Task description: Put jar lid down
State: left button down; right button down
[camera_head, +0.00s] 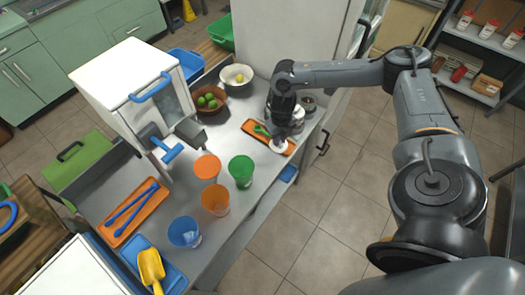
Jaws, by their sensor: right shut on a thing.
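My right gripper (280,134) reaches down from the right over the front end of an orange tray (290,150) on the counter. It is shut on a small white round piece, the jar lid (278,146), which is at or just above the tray; I cannot tell whether it touches. Jars (308,104) stand just behind the gripper, partly hidden by it. My left gripper is not in view.
A green utensil (262,130) lies in the tray. Orange (215,199), green (241,171) and blue (184,232) cups stand to the left on the steel counter. The white press (135,85), a brown bowl of limes (208,99) and a white bowl (237,76) are farther back.

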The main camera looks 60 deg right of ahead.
jog(key=w+a+f, duration=0.2)
jog(key=w, duration=0.1)
jog(key=w+a+f, duration=0.1)
jog(key=w, duration=0.1)
jog(key=shift+f, duration=0.3)
jog(key=shift+f+b, duration=0.35)
jog(key=shift+f, duration=1.6)
jog(key=shift+f, duration=0.1)
jog(key=c, duration=1.1)
grip_release()
